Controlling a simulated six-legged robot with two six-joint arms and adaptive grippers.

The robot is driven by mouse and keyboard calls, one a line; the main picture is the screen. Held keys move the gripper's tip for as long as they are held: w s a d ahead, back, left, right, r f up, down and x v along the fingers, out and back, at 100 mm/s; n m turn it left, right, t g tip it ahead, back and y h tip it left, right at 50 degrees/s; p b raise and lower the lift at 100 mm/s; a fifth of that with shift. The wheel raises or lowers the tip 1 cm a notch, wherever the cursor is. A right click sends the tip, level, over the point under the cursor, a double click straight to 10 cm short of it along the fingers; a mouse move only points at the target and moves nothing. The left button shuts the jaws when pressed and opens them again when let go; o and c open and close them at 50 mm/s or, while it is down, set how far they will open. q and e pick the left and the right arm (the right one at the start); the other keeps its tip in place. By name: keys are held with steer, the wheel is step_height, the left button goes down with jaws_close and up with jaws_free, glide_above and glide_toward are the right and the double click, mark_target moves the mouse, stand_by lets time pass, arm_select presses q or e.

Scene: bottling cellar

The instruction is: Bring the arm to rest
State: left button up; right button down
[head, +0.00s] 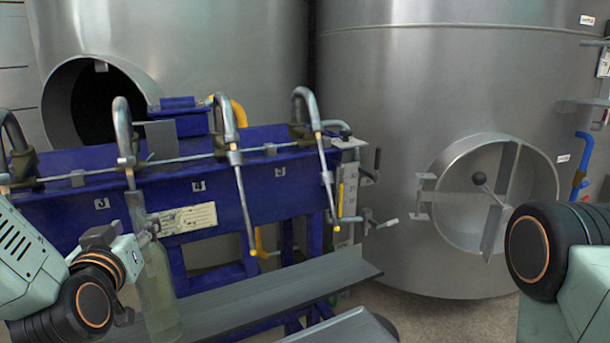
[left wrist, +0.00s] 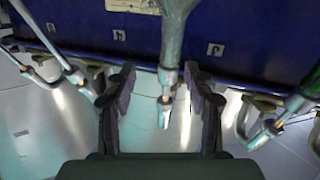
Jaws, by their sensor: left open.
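My left arm comes in from the lower left in the head view. Its gripper (head: 147,229) is beside the neck of a pale green glass bottle (head: 158,295), partly in front of it. The bottle stands tilted under a bent metal filling spout (head: 124,130). In the left wrist view my left gripper (left wrist: 160,75) has its two dark fingers spread apart. The spout end (left wrist: 167,78) and the greenish bottle neck (left wrist: 175,35) show between them, with gaps on both sides. My right gripper is out of view; only part of my right arm shows at the right edge.
A blue filler trough (head: 240,182) carries several bent spouts and a paper label (head: 188,218). A grey ledge (head: 250,295) runs below it. Large steel tanks (head: 400,110) stand behind, one with an open hatch. Some floor is clear at lower centre.

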arm_select(q)
steer(key=s+d+f+m+g+h, duration=0.1)
steer(key=s+d+f+g, duration=0.25)
steer(key=f, duration=0.45)
steer(key=s+d+f+g+h, duration=0.2)
steer(key=s+f+g, duration=0.15)
steer(key=f, duration=0.45)
steer(key=s+d+f+m+g+h, duration=0.15)
steer(key=s+f, duration=0.25)
steer(key=f, duration=0.4)
steer(key=s+d+f+g, duration=0.1)
steer(key=s+f+g, duration=0.3)
steer(key=s+f, duration=0.3)
steer(key=s+d+f+m+g, duration=0.1)
steer(key=s+f+g, duration=0.2)
steer(key=s, duration=1.2)
step_height(320, 180, down, 4)
steer(key=shift+d+r+g+p, duration=0.15)
steer(key=shift+d+g+p, duration=0.2)
steer(key=shift+p, duration=0.05)
